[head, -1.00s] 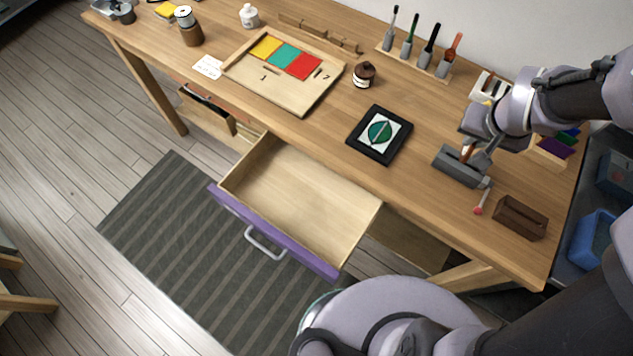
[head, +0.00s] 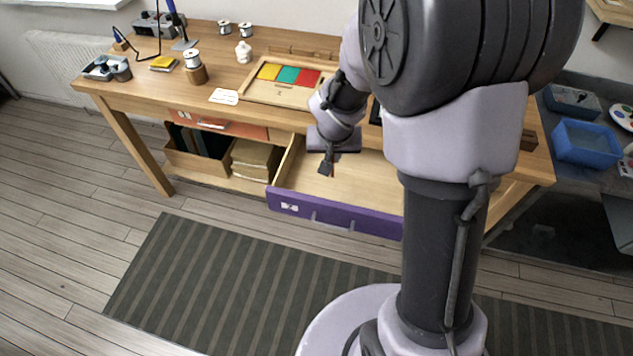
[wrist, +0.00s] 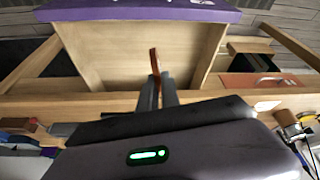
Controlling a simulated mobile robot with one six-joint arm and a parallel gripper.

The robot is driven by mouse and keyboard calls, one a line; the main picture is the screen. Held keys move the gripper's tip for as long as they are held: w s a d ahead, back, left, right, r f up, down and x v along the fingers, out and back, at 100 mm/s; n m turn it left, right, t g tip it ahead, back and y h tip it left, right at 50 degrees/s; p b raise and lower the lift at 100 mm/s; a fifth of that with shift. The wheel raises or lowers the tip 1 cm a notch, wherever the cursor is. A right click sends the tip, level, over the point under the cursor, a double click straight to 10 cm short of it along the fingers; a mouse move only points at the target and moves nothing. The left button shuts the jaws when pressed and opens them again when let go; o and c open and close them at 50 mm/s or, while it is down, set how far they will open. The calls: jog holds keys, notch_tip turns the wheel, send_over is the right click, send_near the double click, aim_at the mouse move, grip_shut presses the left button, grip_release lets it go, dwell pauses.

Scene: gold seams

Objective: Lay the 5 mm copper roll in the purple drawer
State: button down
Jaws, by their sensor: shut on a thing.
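The purple drawer (head: 352,217) is pulled open under the workbench, and its pale wooden inside shows empty where I can see it. Its purple front also shows at the top of the wrist view (wrist: 140,12). My gripper (head: 326,168) points down over the drawer's open space. In the wrist view my gripper (wrist: 157,85) is shut on the copper roll (wrist: 154,60), a thin copper-coloured edge sticking out past the fingertips. The roll appears over the drawer's inside; its height above the floor of the drawer I cannot tell. My arm hides the drawer's right part.
The workbench top (head: 170,40) stands right behind the drawer. A wooden tray with coloured sheets (head: 285,95) lies on it. Left of the drawer are an orange drawer front (head: 215,124) and a box of dark folders (head: 195,145). A striped mat (head: 200,270) covers the floor in front.

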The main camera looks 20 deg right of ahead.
jog(key=w+d+f+m+b, duration=0.1)
jog(key=d+f+m+b, duration=0.25)
jog(key=f, duration=0.65)
jog(key=h+p, duration=0.1)
jog(key=p, duration=0.2)
send_over(349, 166)
jog(key=shift+n, duration=0.35)
notch_tip(349, 166, down, 7)
jog(key=shift+f, duration=0.1)
jog(key=shift+f+b, duration=0.15)
jog(key=shift+b, duration=0.2)
jog(key=c, duration=1.9)
grip_release()
jog(key=o, duration=0.3)
